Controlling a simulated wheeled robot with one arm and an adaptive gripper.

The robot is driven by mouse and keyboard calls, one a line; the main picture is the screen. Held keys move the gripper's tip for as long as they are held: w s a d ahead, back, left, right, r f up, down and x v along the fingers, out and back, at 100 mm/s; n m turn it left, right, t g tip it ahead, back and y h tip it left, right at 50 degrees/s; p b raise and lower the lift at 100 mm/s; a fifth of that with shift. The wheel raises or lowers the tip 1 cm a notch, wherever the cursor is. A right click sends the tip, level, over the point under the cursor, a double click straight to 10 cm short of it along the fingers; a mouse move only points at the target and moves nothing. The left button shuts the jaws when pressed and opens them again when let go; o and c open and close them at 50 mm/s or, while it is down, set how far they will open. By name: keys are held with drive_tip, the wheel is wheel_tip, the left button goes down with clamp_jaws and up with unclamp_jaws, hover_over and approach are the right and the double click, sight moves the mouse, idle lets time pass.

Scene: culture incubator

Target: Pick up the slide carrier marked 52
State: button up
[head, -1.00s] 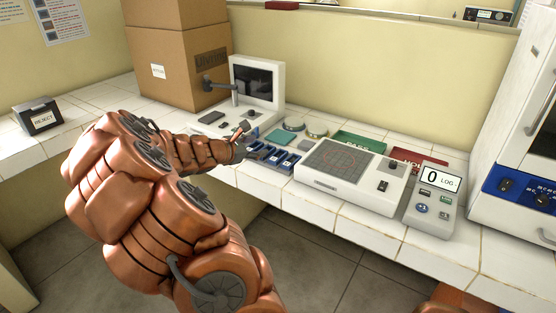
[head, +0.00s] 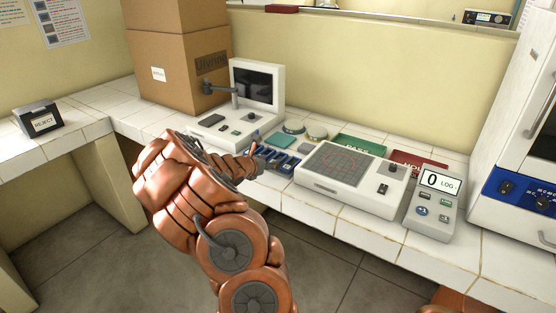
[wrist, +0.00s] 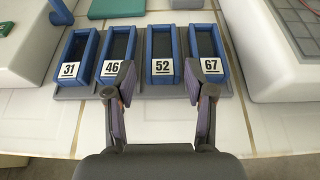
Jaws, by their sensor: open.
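The slide carrier marked 52 (wrist: 163,48) is a blue-edged tray with a dark inside, third from the left in a row in the wrist view. Carriers marked 31 (wrist: 74,48), 46 (wrist: 115,48) and 67 (wrist: 206,45) stand in the same row on a grey base (wrist: 88,90). My gripper (wrist: 168,85) is open and empty, its fingertips by the near ends of the row, one at 46 and one at 67, with 52 between them. In the head view the row (head: 281,160) is partly hidden by my arm and gripper (head: 262,158).
A white panel with a grid (head: 338,165) and a counter reading 0 (head: 434,207) stand right of the row. A monitor unit (head: 256,85) and cardboard boxes (head: 178,72) stand behind left. A REJECT box (head: 40,120) is far left. Green (head: 360,146) and red trays lie behind.

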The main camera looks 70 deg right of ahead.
sight(276, 159)
drive_tip(key=shift+p+x, duration=0.55)
drive_tip(key=shift+x, duration=1.5)
drive_tip(key=shift+s, duration=0.15)
drive_tip(key=shift+c, duration=0.4)
drive_tip(key=c, duration=0.8)
drive_tip(key=shift+r, duration=0.1)
